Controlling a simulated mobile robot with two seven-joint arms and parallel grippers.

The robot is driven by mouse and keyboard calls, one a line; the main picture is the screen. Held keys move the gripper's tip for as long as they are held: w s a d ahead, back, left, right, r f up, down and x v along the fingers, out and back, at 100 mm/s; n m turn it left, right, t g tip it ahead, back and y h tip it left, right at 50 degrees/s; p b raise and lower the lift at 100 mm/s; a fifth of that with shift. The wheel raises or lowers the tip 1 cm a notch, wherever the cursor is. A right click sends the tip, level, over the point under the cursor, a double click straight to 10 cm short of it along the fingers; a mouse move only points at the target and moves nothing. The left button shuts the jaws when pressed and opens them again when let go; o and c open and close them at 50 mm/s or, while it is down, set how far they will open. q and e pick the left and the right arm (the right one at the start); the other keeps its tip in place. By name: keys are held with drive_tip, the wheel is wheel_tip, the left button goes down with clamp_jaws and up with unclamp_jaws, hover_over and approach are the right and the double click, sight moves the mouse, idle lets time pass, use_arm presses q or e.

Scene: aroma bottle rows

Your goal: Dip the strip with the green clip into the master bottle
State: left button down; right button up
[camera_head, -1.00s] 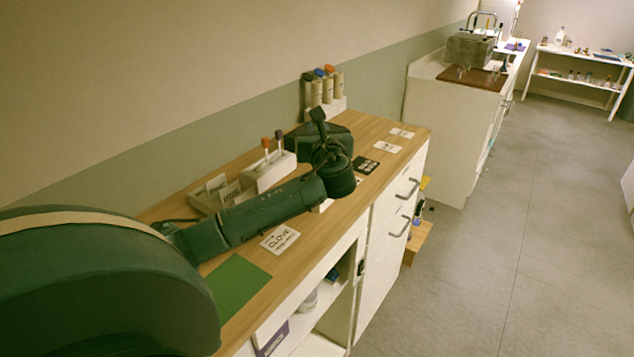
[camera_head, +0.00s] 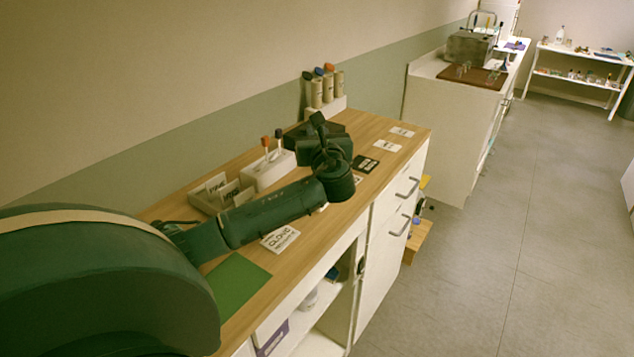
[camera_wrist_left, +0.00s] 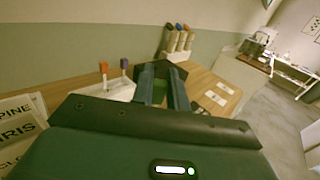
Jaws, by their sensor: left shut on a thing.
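My left gripper (camera_wrist_left: 160,82) is shut, its two dark fingers pointing forward over the wooden counter in the left wrist view. A small pale green piece (camera_wrist_left: 157,92) shows between the fingers; it looks like the green clip, but its strip is hidden. In the head view the left gripper (camera_head: 322,132) is over the back part of the counter, and its fingertips are hard to make out. A white holder (camera_head: 268,171) carries strips with an orange clip and a dark blue clip. I cannot make out the master bottle; the gripper may hide it. My right gripper is not in view.
A rack of beige tubes (camera_head: 317,92) with coloured caps stands against the wall. A tray of name cards (camera_head: 216,196), a CLOVE card (camera_head: 281,239), a green mat (camera_head: 237,284) and flat cards (camera_head: 388,145) lie on the counter (camera_head: 392,131).

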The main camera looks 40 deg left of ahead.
use_arm(q)
drive_tip(key=shift+f+b, duration=0.75)
drive_tip(key=shift+f, duration=1.4)
idle(0.5)
drive_tip(key=shift+r, duration=0.1)
drive_tip(key=shift+r+p, duration=0.8)
drive_tip(key=shift+r, duration=3.35)
